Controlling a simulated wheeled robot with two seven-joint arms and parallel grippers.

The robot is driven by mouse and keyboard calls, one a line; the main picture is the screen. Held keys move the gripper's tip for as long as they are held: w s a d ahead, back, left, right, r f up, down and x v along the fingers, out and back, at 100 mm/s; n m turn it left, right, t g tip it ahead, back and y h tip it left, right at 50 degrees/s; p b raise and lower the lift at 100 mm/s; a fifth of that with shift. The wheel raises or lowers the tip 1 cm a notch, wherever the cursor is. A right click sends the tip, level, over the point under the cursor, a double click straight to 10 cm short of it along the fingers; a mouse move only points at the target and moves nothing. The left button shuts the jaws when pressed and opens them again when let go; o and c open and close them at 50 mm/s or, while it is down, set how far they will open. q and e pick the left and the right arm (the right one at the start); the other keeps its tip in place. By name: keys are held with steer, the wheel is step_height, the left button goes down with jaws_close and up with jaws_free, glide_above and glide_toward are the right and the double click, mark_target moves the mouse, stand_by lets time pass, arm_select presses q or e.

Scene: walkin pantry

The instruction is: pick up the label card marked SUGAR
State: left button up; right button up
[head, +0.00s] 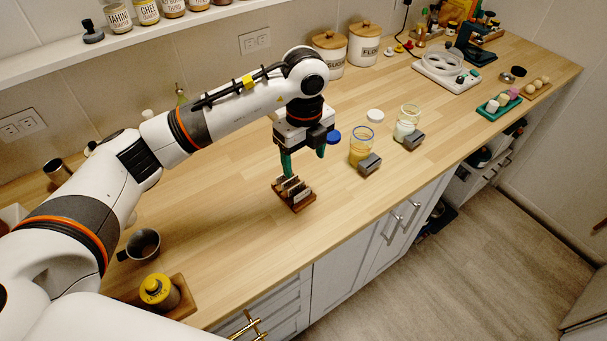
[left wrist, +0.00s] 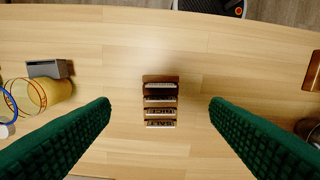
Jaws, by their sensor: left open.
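A small wooden card holder (head: 297,205) stands on the counter with several pale label cards (head: 292,187) upright in it. In the left wrist view the holder (left wrist: 161,78) is near the middle, and the cards (left wrist: 160,111) stand in a row with dark lettering. The lettering is too small to tell which card is SUGAR. My left gripper (head: 304,162) is open and empty above the holder. In the left wrist view its green fingers (left wrist: 160,106) lie wide apart on either side of the cards, touching none. My right gripper is not in view.
Right of the holder are a yellow-filled glass jar (head: 360,149), another jar (head: 404,130) and grey blocks (head: 370,164). A mug (head: 143,244) and a yellow-lidded container (head: 157,290) stand at the left. The counter around the holder is clear.

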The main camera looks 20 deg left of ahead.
arm_select(q)
steer(key=f, duration=0.1)
steer(key=p, duration=0.2)
glide_above(303, 197)
step_height(303, 197, down, 5)
steer(key=shift+s+d+r, duration=0.1)
steer(key=shift+s+d, duration=0.05)
steer(key=shift+f+p, duration=0.3)
steer(key=f+p, duration=0.2)
steer(key=f, duration=0.2)
steer(key=shift+a+f, duration=0.15)
steer(key=shift+a, duration=0.05)
steer(key=shift+f, duration=0.35)
steer(key=shift+w+f, duration=0.15)
steer(key=shift+w, duration=0.05)
steer(key=shift+c, duration=0.2)
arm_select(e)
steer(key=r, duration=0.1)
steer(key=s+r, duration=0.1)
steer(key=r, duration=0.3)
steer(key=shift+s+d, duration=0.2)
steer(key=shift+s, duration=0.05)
arm_select(q)
steer(key=c, duration=1)
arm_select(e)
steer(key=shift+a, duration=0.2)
